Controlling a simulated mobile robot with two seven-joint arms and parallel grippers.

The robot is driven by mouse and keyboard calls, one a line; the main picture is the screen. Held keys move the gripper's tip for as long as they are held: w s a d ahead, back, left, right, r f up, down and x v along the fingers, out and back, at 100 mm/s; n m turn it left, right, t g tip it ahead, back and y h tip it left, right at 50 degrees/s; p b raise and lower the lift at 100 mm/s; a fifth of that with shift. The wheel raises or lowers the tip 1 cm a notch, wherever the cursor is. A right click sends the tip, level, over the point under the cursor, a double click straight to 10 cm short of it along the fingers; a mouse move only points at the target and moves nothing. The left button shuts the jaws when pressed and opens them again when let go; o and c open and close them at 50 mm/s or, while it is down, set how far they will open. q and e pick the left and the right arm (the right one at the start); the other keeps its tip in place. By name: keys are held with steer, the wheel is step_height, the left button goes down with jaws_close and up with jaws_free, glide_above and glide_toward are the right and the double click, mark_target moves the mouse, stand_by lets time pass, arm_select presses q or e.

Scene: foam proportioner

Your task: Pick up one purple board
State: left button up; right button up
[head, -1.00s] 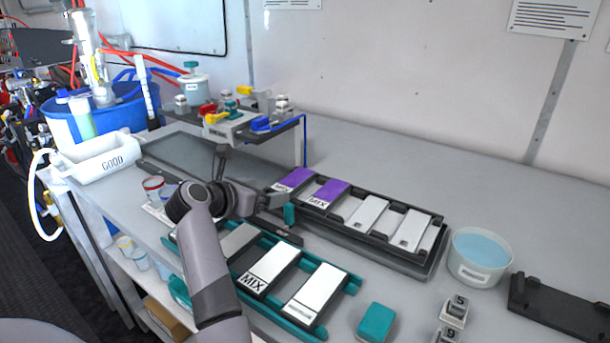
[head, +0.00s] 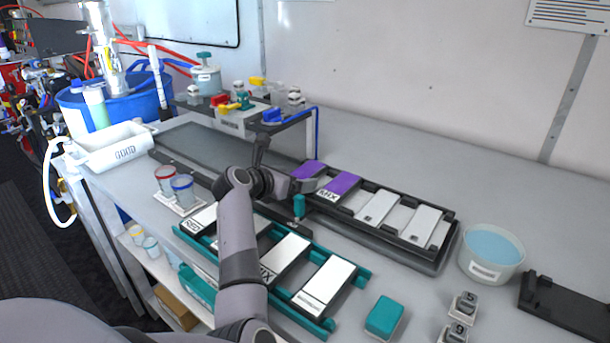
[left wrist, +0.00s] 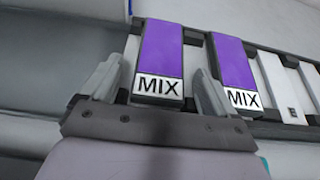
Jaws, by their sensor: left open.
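Two purple boards with white "MIX" ends lie side by side in the black rack (head: 436,257). The left purple board (head: 309,168) is partly hidden by my gripper in the head view. The right purple board (head: 343,183) shows clearly. My left gripper (head: 312,184) is at the near end of the left board. In the left wrist view, the open fingers (left wrist: 157,88) flank the left purple board (left wrist: 160,50), with the right purple board (left wrist: 234,65) just right of the right finger. Contact cannot be told. My right gripper is not in view.
Two white boards (head: 378,207) share the black rack. A teal rack (head: 318,325) with several white-topped boards lies in front. A tub of blue liquid (head: 490,252) stands right. A raised shelf with valves (head: 240,115) stands behind left.

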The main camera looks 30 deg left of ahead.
arm_select(q)
steer(key=shift+c, duration=0.3)
steer(key=c, duration=1)
steer(key=shift+r, duration=0.15)
